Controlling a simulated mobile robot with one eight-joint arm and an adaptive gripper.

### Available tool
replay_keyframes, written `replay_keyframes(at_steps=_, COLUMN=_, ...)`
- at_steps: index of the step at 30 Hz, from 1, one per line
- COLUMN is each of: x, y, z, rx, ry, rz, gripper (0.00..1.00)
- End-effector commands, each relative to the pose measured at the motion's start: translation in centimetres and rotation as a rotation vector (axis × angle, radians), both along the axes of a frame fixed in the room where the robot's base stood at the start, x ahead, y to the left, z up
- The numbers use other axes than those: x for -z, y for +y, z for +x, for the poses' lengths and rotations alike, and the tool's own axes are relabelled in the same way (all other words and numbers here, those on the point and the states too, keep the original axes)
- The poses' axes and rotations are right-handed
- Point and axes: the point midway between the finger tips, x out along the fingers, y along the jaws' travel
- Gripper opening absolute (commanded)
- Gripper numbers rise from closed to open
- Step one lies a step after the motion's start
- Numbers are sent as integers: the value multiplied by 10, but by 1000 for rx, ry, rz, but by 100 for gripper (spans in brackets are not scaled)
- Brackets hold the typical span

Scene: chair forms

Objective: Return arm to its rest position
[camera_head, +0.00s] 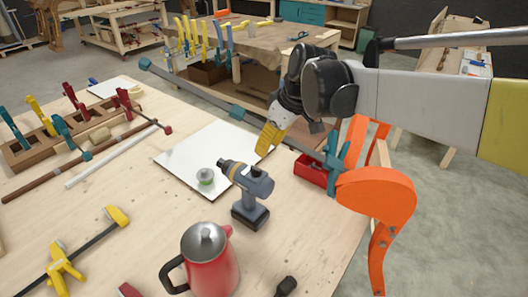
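My arm reaches in from the right, with a grey link, a yellow section and black joints. My gripper (268,145) hangs at its end, above the far right part of the workbench (130,220). A yellow part at the arm's end points down toward the bench, behind the drill in the picture. Its fingers cannot be made out clearly, and nothing is clearly seen held in it. The blue-grey cordless drill (250,195) stands upright on the bench in front of the gripper. A long teal bar clamp (200,95) passes behind or beside the gripper; whether they touch is unclear.
A white sheet (180,158) bears a small jar (206,178). A red pot (212,268) stands at the front. An orange curved form (378,195) and a red box (312,169) are at the right edge. Clamps (62,262) lie left. Grey floor (455,230) is clear right.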

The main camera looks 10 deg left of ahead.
Motion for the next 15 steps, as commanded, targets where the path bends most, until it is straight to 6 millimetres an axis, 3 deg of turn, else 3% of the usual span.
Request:
replay_keyframes(at_steps=12, x=-5, y=-4, z=-2, rx=4, ry=0, rz=0, gripper=32)
replay_keyframes(at_steps=15, x=-3, y=-16, z=-8, rx=45, ry=-5, rz=0, gripper=32)
